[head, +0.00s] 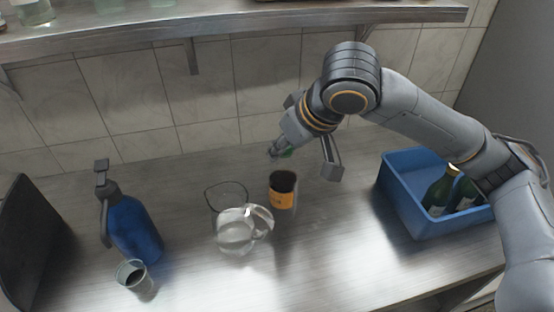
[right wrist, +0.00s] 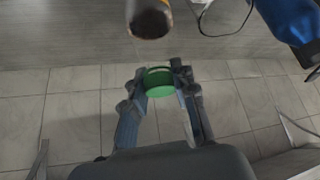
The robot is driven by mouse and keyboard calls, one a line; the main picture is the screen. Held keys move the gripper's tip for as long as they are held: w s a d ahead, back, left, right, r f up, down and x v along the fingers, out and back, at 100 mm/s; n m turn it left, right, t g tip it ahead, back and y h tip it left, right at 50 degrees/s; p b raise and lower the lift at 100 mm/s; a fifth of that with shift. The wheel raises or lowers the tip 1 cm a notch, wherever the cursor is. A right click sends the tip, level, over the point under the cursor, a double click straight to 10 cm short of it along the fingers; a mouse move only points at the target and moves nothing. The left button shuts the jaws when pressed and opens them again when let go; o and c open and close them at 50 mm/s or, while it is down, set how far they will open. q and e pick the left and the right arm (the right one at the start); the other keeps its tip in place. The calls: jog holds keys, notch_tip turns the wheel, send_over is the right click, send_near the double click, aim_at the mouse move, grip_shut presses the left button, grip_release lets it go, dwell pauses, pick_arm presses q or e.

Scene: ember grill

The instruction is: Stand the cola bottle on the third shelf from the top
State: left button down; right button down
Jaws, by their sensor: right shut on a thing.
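My right gripper (head: 290,149) is above the back of the steel counter, near the tiled wall. It is shut on a green round thing (head: 288,154), mostly hidden by the fingers in the head view. In the right wrist view the green round thing (right wrist: 160,78) sits between the two fingertips (right wrist: 158,84), seen nearly end-on. I cannot tell whether it is part of a cola bottle. No other cola bottle can be made out. One steel shelf (head: 230,22) on brackets crosses the top of the head view; other shelves are not visible. My left gripper is out of view.
A blue crate (head: 398,200) holds dark green bottles (head: 438,195) at the right.

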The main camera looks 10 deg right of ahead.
aim_at(283, 184)
jog(key=x, duration=0.3)
jog(key=shift+w+a, duration=0.1)
jog(key=shift+w, duration=0.25)
jog(key=shift+w+f+p, duration=0.1)
jog(key=shift+f+p, duration=0.5)
jog(key=shift+f, duration=1.1)
jog(key=c, duration=1.4)
grip_release()
jog(key=shift+f, duration=0.15)
jog(key=o, duration=0.3)
jog(key=shift+o, duration=0.2)
